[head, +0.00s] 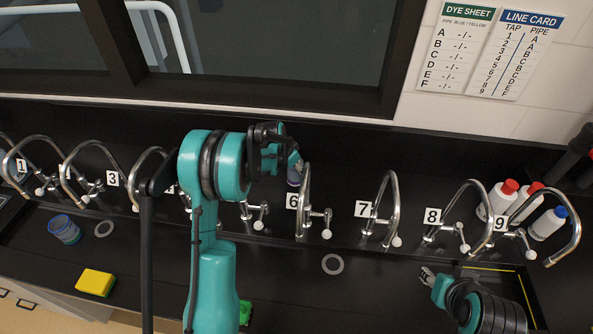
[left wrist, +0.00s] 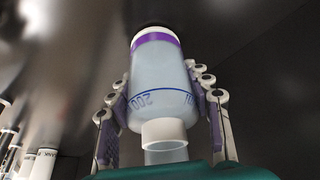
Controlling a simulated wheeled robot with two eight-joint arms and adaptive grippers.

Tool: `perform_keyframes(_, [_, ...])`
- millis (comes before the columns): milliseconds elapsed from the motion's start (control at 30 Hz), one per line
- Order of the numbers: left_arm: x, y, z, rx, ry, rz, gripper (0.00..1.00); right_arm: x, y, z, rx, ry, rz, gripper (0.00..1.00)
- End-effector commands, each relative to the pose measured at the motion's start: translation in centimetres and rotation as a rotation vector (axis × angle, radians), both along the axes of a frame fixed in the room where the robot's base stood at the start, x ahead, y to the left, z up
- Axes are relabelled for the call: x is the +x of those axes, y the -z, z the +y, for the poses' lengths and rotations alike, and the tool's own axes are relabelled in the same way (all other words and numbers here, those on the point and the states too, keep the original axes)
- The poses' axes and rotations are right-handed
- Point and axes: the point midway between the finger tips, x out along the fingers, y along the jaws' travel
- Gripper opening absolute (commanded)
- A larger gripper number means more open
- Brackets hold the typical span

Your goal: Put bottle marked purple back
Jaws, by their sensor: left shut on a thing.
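The bottle marked purple (left wrist: 160,85) is pale and translucent, with a purple band near its far end and blue level markings. In the left wrist view it lies between the fingers of my left gripper (left wrist: 163,105), which is shut on it.
Numbered curved taps (head: 386,205) line the counter. Two red-capped bottles (head: 497,200) and a blue-capped bottle (head: 547,224) stand behind tap 9. A blue cup (head: 64,231), yellow sponge (head: 95,282) and grey ring (head: 333,264) lie on the counter. Wall sheets (head: 516,52) hang above.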

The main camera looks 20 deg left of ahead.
Motion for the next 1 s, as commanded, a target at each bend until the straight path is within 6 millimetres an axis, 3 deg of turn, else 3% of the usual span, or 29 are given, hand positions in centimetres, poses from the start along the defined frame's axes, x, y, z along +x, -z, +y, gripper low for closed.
perform_keyframes(67, [0.0,0.3,0.0,0.0,0.0,0.0,0.06,0.0,0.4,0.0,0.0,0.0,0.0,0.4])
perform_keyframes(100, [0.0,0.4,0.0,0.0,0.0,0.0,0.52,0.0,0.4,0.0,0.0,0.0,0.0,0.4])
perform_keyframes(167, [0.0,0.3,0.0,0.0,0.0,0.0,0.68,0.0,0.3,0.0,0.0,0.0,0.0,0.4])
perform_keyframes(200, [0.0,0.3,0.0,0.0,0.0,0.0,0.7,0.0,0.3,0.0,0.0,0.0,0.0,0.4])
perform_keyframes(567, [0.0,-0.2,0.0,0.0,0.0,0.0,0.7,0.0,-0.1,0.0,0.0,0.0,0.0,0.4])
perform_keyframes(667, [-0.4,-1.3,0.2,0.0,-0.001,0.0,0.7,0.0,-0.3,0.0,0.0,0.0,0.0,0.4])
perform_keyframes(1000, [-3.0,-8.2,1.4,0.0,-0.001,0.0,0.7,0.0,-1.7,0.0,0.0,0.0,0.0,0.4])
